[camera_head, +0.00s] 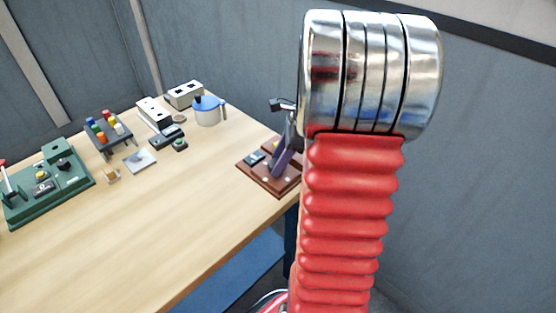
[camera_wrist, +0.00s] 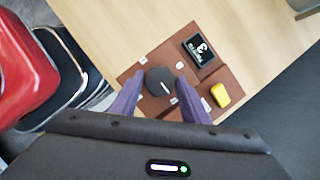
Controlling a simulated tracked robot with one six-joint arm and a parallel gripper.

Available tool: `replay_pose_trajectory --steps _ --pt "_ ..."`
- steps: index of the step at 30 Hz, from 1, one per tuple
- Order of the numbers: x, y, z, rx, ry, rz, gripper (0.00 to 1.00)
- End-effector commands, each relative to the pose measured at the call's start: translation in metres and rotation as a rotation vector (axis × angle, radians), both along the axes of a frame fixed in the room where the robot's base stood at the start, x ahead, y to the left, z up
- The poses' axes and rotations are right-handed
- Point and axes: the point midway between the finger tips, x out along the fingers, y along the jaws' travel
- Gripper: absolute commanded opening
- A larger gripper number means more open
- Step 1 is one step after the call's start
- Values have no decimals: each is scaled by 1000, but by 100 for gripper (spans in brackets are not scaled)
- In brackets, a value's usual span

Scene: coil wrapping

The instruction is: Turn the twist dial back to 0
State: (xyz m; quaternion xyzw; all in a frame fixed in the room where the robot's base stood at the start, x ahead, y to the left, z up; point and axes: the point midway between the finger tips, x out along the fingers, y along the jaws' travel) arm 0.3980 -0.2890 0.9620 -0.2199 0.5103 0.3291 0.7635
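The twist dial (camera_wrist: 159,82) is a round black knob with a white pointer line, on a brown board (camera_wrist: 130,75) with small white labels around the dial. In the wrist view my gripper (camera_wrist: 160,80) has its two purple fingers apart, one on each side of the dial. A narrow gap seems to show at each side; I cannot tell whether either finger touches. The board also has a small black display (camera_wrist: 200,48) that seems to show a 3, and a yellow button (camera_wrist: 220,95). In the head view the board (camera_head: 252,176) is at the table's right edge, with the dial hidden behind my gripper (camera_head: 283,155).
The wooden table (camera_head: 150,220) holds a green control panel (camera_head: 45,185), a rack of coloured pegs (camera_head: 107,133), a blue-lidded jug (camera_head: 208,110) and white boxes (camera_head: 154,112). My red arm blocks the head view on the right. The table's front middle is clear.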

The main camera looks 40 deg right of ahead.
Motion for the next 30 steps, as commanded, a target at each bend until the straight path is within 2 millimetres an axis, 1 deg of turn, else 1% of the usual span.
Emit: replay_pose_trajectory --steps 1,11,12,20,26,30 --pt "0 0 0 0 0 0 38" --pt "0 0 0 -1 -1 0 14" --pt "0 3 0 0 0 0 14" --pt "0 0 0 2 1 24 14" --pt "0 -1 0 1 1 97 14" --pt "1 -1 0 1 1 183 14"
